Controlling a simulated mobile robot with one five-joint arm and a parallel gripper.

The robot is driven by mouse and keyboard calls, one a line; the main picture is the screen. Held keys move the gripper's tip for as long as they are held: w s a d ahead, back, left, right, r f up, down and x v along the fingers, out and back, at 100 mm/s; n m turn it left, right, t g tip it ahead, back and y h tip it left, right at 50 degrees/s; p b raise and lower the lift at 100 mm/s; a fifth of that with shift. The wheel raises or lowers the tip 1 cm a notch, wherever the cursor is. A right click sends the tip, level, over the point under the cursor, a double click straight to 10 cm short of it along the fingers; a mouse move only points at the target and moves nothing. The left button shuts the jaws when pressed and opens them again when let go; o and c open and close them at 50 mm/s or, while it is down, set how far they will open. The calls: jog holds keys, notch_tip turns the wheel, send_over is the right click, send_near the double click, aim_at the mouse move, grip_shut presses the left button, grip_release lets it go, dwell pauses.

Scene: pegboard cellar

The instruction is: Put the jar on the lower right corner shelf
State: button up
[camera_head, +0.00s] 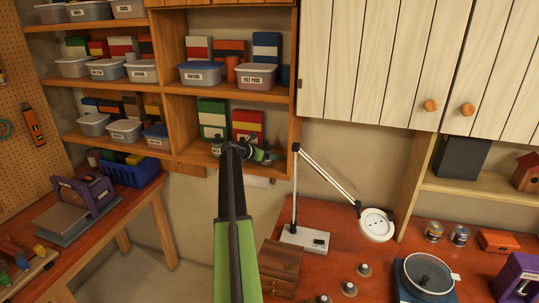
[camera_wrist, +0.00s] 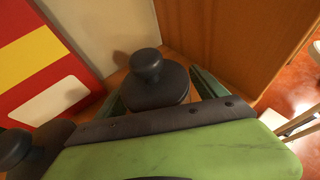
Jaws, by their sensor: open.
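The jar (camera_wrist: 150,88), with a dark round lid and knob, stands upright on the lower right corner shelf (camera_wrist: 122,75), close to the wooden side panel. In the wrist view my gripper (camera_wrist: 160,93) is open, with a green finger on either side of the jar; I cannot tell whether they touch it. In the head view my gripper (camera_head: 262,154) is at the right end of that shelf (camera_head: 274,171), and the arm and gripper hide most of the jar there.
A red and yellow box (camera_wrist: 38,62) stands left of the jar. Another dark knobbed lid (camera_wrist: 14,148) is at the wrist view's left edge. The side panel (camera_wrist: 225,45) bounds the right. A white lamp (camera_head: 296,185) and more lidded jars (camera_head: 348,288) stand on the workbench.

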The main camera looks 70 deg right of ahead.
jog(key=shift+w+a+r, duration=0.1)
jog(key=shift+a+r, duration=0.2)
jog(key=shift+r, duration=0.05)
jog(key=p+v, duration=0.4)
jog(key=v, duration=0.7)
jog(key=shift+p, duration=0.4)
jog(key=shift+w+a, duration=0.1)
jog(key=shift+w, duration=0.05)
jog(key=w+a+f+m+t+y, duration=0.25)
jog(key=w+a, duration=0.45)
jog(key=a, duration=0.5)
jog(key=w+a+f+m+t+y, duration=0.15)
jog(key=w+a+f, duration=0.25)
jog(key=w+a, duration=0.55)
jog(key=w+a+f+m+t+y, duration=0.1)
jog(key=w+a+f+m, duration=0.2)
jog(key=a, duration=1.2)
jog(key=s+a+f+m+y, duration=0.1)
jog(key=a+f+m+y, duration=0.1)
jog(key=a, duration=2.1)
jog(key=s+a+f+m+t+y, duration=0.1)
jog(key=a+f+m+y, duration=0.2)
jog(key=a, duration=2)
jog(key=shift+s+a+m+y, duration=0.15)
jog(key=shift+a+m+y, duration=0.15)
jog(key=shift+y, duration=0.7)
